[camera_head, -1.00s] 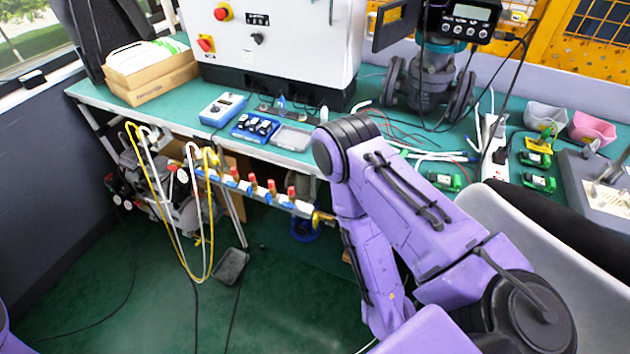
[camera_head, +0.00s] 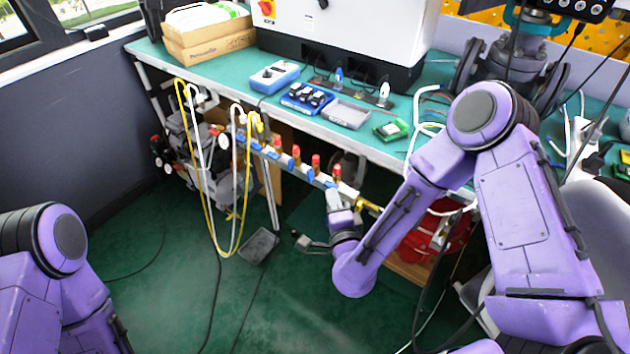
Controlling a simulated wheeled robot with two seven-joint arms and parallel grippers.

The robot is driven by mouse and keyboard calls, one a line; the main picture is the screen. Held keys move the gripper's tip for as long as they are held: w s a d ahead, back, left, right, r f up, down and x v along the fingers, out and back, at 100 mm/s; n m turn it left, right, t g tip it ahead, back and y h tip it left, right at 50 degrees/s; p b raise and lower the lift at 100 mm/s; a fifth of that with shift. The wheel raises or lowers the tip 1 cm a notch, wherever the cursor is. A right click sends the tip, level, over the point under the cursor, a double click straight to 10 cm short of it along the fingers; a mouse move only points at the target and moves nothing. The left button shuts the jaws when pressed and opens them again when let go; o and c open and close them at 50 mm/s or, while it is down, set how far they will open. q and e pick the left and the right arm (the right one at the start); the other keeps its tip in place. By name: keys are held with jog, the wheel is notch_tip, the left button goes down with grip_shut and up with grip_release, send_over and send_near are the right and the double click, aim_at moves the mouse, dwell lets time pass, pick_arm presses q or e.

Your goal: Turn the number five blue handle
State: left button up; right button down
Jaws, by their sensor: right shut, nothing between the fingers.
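A silver valve manifold (camera_head: 300,167) runs below the front edge of the bench, with several red-topped fittings (camera_head: 315,163) above it and small blue handles (camera_head: 292,164) along its front. No numbers can be read on the handles, so I cannot tell the number five by a label. My right gripper (camera_head: 333,194) is at the right end of the row, close to the last blue handle (camera_head: 329,184). It is shut with nothing in it, and whether it touches the handle is unclear. My left arm shows at the lower left, but its gripper is out of view.
Yellow and white hoses (camera_head: 238,190) hang at the left of the manifold. The green bench (camera_head: 230,95) stands above it, with a blue tray (camera_head: 306,98) near its edge. A red object (camera_head: 435,240) is behind my right forearm. The green floor in front is largely clear.

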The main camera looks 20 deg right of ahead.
aim_at(313, 172)
jog(key=w, duration=0.2)
jog(key=w+a, duration=0.1)
jog(key=w, duration=0.2)
jog(key=w+a+f, duration=0.1)
jog(key=w, duration=0.1)
jog(key=shift+w+p, duration=0.2)
jog(key=shift+p, duration=0.1)
jog(key=shift+d, duration=0.1)
